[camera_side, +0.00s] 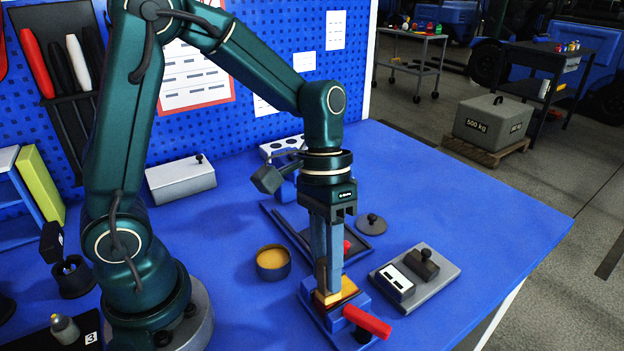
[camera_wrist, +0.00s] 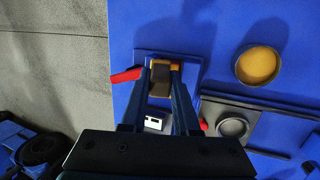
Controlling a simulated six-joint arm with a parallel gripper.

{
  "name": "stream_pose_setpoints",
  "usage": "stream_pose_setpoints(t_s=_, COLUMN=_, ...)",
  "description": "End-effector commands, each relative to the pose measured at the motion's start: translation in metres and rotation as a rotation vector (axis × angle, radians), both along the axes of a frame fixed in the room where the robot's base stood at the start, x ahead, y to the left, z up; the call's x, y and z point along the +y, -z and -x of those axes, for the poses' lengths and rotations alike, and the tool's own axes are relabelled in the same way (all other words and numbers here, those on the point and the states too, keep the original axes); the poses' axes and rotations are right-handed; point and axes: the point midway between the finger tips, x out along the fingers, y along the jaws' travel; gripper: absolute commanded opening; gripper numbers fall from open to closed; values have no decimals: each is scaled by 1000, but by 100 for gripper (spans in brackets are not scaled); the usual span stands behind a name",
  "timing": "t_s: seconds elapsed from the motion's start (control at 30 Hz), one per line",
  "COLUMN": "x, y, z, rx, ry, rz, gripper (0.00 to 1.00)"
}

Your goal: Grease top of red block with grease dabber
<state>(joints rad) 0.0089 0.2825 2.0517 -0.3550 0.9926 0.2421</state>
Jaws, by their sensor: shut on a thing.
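My gripper (camera_side: 328,262) points straight down and is shut on the grease dabber (camera_side: 321,274), a dark brown piece that also shows between the fingertips in the wrist view (camera_wrist: 160,81). The dabber is right over the block (camera_side: 348,287) in the blue fixture and seems to touch its top. Yellow-orange shows on the block top around the dabber, also in the wrist view (camera_wrist: 174,66); little of the block's red is visible. The fingers and dabber hide part of the block. A round tin of yellow grease (camera_side: 272,262) stands open to the left, and shows in the wrist view (camera_wrist: 257,66).
The blue fixture has a red handle (camera_side: 367,321) sticking out front right. A grey plate (camera_side: 440,276) with black and white parts lies to the right. A dark tray (camera_side: 371,246) and a round knobbed lid (camera_side: 371,223) lie behind. The table's right side is clear.

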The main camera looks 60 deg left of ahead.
Motion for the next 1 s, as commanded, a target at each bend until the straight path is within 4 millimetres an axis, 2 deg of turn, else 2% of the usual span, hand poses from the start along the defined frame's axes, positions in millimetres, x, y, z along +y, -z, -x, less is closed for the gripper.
stream_pose_setpoints(t_s=0.27, x=0, y=5, z=-24, rx=1, ry=0, rz=1, gripper=0)
stream_pose_setpoints(t_s=0.7, x=0, y=4, z=19, rx=0, ry=0, rz=2, gripper=0)
stream_pose_setpoints(t_s=0.77, x=-1, y=-2, z=16, rx=-4, ry=2, rz=3, gripper=0)
stream_pose_setpoints(t_s=0.8, x=0, y=-14, z=15, rx=-10, ry=0, rz=1, gripper=0)
stream_pose_setpoints(t_s=0.83, x=0, y=-18, z=16, rx=-9, ry=0, rz=0, gripper=0)
stream_pose_setpoints(t_s=1.0, x=0, y=-31, z=17, rx=-3, ry=0, rz=-1, gripper=0)
